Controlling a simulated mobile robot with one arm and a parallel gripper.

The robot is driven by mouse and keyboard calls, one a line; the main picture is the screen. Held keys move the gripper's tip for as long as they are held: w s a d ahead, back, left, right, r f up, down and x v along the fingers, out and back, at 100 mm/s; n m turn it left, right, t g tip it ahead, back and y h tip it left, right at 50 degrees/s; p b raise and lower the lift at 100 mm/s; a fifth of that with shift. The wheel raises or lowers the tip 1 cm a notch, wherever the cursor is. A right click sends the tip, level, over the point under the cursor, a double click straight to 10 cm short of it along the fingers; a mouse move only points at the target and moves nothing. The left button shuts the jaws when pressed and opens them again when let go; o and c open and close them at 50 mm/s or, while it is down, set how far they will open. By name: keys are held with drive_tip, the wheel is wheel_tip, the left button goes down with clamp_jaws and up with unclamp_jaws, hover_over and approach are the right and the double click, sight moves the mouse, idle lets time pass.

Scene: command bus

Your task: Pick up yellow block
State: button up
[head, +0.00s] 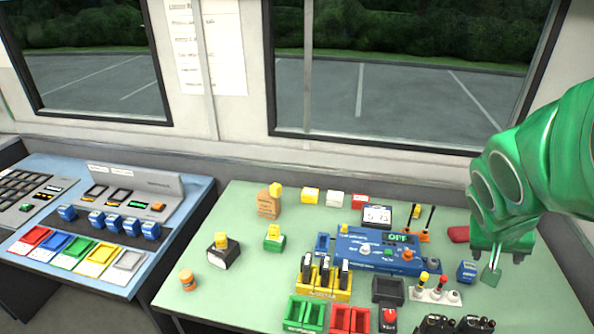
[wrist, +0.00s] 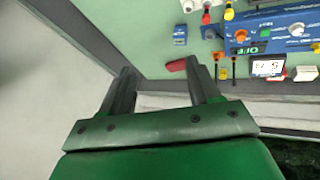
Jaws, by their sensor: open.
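Several yellow blocks show in the head view, and I cannot tell which one the task means. One yellow block (head: 277,189) sits on a brown box at the back left of the green table. Another small yellow block (head: 273,230) sits on a green block, and a yellow piece (head: 220,240) sits on a black block. A yellow and white box (head: 310,195) stands near the back edge. My gripper (head: 503,268) is at the table's right side, far from these; the wrist view (wrist: 160,75) shows its two fingers apart with nothing between them.
A blue console (head: 380,252) with switches fills the table's middle. A red object (head: 458,234) and a blue block (head: 466,271) lie near my gripper. The green table's (head: 190,290) left front is mostly clear.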

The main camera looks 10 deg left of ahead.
drive_tip(key=w+a+n+t+y, duration=0.1)
drive_tip(key=w+a+n+t, duration=0.25)
drive_tip(key=w, duration=1.55)
drive_tip(key=w+a+f+n+t+y, duration=0.3)
drive_tip(key=w+a+n+y, duration=0.15)
drive_tip(key=w+a, duration=0.8)
drive_tip(key=n+g+y, duration=0.5)
drive_tip(key=n+y, duration=0.3)
drive_tip(key=y, duration=0.4)
approach(272, 188)
drive_tip(key=w+a+f, duration=0.2)
drive_tip(key=w+f, duration=0.1)
drive_tip(key=shift+a+r+x, duration=0.1)
drive_tip(key=shift+r+x, duration=0.05)
drive_tip(key=shift+x, duration=1.15)
drive_tip(key=shift+a+r+x, duration=0.1)
drive_tip(key=shift+r+x, duration=0.05)
drive_tip(key=shift+x, duration=1.15)
drive_tip(key=shift+a+r+x, duration=0.1)
drive_tip(key=shift+r+x, duration=0.05)
drive_tip(key=shift+x, duration=1.15)
drive_tip(key=shift+s, duration=0.15)
